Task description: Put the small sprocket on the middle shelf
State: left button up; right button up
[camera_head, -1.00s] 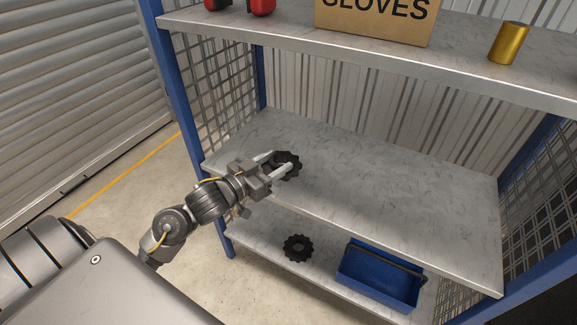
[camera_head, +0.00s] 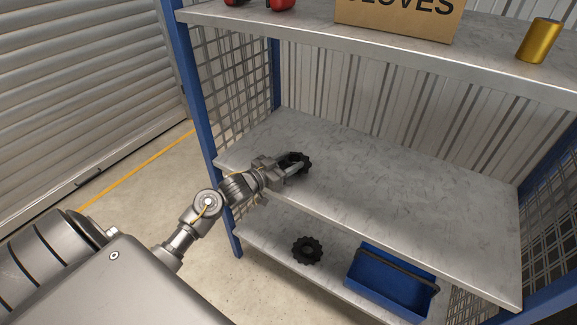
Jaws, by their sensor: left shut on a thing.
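A black sprocket (camera_head: 299,161) is between the fingers of my left gripper (camera_head: 293,163), which is shut on it. The gripper and sprocket are over the left front part of the middle shelf (camera_head: 400,180). I cannot tell whether the sprocket touches the shelf surface. Another black sprocket (camera_head: 307,250) lies flat on the lower shelf (camera_head: 265,236), below the gripper. My right gripper is not in view.
A blue open bin (camera_head: 392,283) stands on the lower shelf, right of the sprocket there. The upper shelf holds a gloves box (camera_head: 400,18), a gold cylinder (camera_head: 538,40) and red items (camera_head: 282,4). A blue post (camera_head: 205,110) stands left of my gripper. The rest of the middle shelf is clear.

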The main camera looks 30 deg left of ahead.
pick_arm(q)
jog(key=shift+f, duration=0.6)
jog(key=shift+f, duration=0.15)
jog(key=o, duration=1.3)
jog(key=v, duration=1.2)
